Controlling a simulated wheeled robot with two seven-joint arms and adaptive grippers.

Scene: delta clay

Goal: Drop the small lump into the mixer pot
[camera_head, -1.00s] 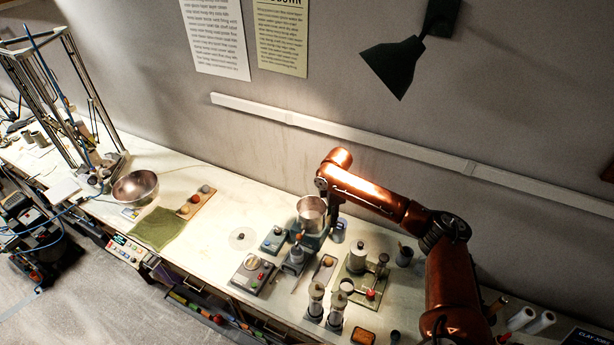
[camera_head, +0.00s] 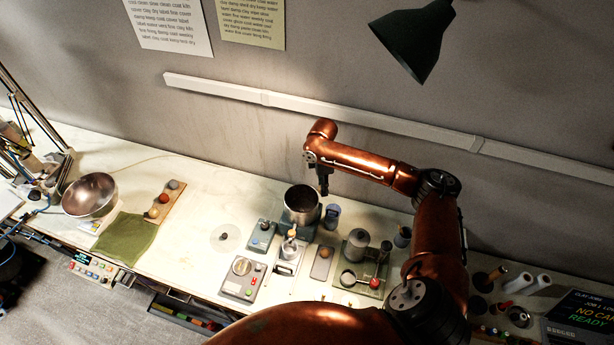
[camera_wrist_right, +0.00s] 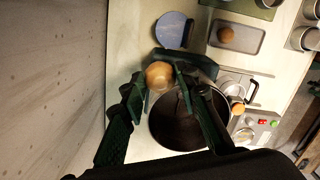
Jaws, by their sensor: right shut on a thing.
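The mixer pot (camera_head: 302,206) is an open metal pot on a grey-blue base, right of the middle of the bench; its dark inside shows in the wrist view (camera_wrist_right: 178,128). My right gripper (camera_head: 323,188) is at the pot's right back edge, above rim height. In the wrist view its dark green fingers (camera_wrist_right: 160,90) are shut on the small lump (camera_wrist_right: 158,75), an orange-tan ball. The lump appears over or beside the rim; I cannot tell which. In the head view the lump is not clearly visible. My left gripper is not in view.
A blue cup (camera_head: 332,215) stands close right of the pot. A tray (camera_head: 322,262) with a brown lump (camera_wrist_right: 226,35), a control box (camera_head: 243,278) and a green-based press (camera_head: 358,265) are nearby. A metal bowl (camera_head: 89,195) and green cloth (camera_head: 125,238) lie left. The wall is behind.

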